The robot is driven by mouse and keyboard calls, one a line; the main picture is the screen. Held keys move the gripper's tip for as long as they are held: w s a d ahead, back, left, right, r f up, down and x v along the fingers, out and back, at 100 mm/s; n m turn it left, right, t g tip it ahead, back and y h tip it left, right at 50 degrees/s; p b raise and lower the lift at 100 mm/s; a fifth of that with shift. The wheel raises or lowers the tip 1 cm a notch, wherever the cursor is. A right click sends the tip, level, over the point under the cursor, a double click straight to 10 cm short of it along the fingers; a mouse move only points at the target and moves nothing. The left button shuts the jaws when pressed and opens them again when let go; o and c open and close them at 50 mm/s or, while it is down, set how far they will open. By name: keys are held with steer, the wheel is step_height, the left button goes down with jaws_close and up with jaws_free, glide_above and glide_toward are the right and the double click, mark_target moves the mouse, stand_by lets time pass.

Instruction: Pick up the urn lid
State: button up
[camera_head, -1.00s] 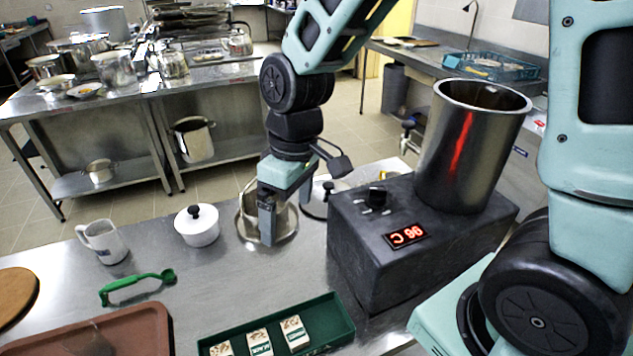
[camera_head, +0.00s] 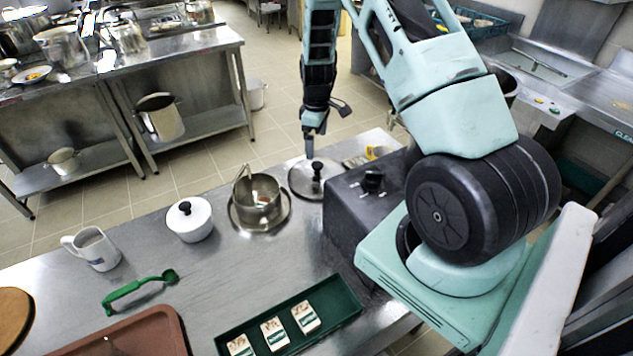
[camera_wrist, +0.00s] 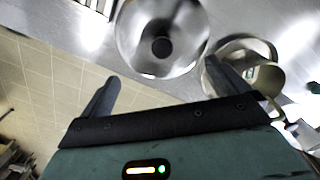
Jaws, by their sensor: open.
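The urn lid (camera_head: 303,183) is a flat round steel disc with a black knob, lying on the steel counter between the small steel pot and the dark heater box. In the wrist view the lid (camera_wrist: 188,48) shows at the top middle, its knob facing the camera. My gripper (camera_head: 309,150) is over the lid's far side, with the fingertips close to the knob in the head view. In the wrist view my gripper (camera_wrist: 165,85) has its fingers wide apart with nothing between them. The exact height above the lid is hard to tell.
A steel pot (camera_head: 270,205) on a round plate stands left of the lid. The dark heater box (camera_head: 345,205) is close on the right.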

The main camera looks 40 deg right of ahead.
mark_target(317, 164)
step_height(317, 164, down, 5)
steer(key=shift+f+b, duration=0.1)
steer(key=shift+b, duration=1)
steer(key=shift+s+a+f+b, duration=0.15)
steer(key=shift+f+b, duration=0.6)
steer(key=shift+f, duration=0.6)
steer(key=shift+s+d+f+b, duration=0.1)
steer(key=shift+f+b, duration=0.6)
steer(key=shift+f, duration=0.6)
steer(key=shift+r, duration=0.1)
steer(key=shift+c, duration=0.3)
steer(key=shift+a, duration=0.1)
steer(key=c, duration=2)
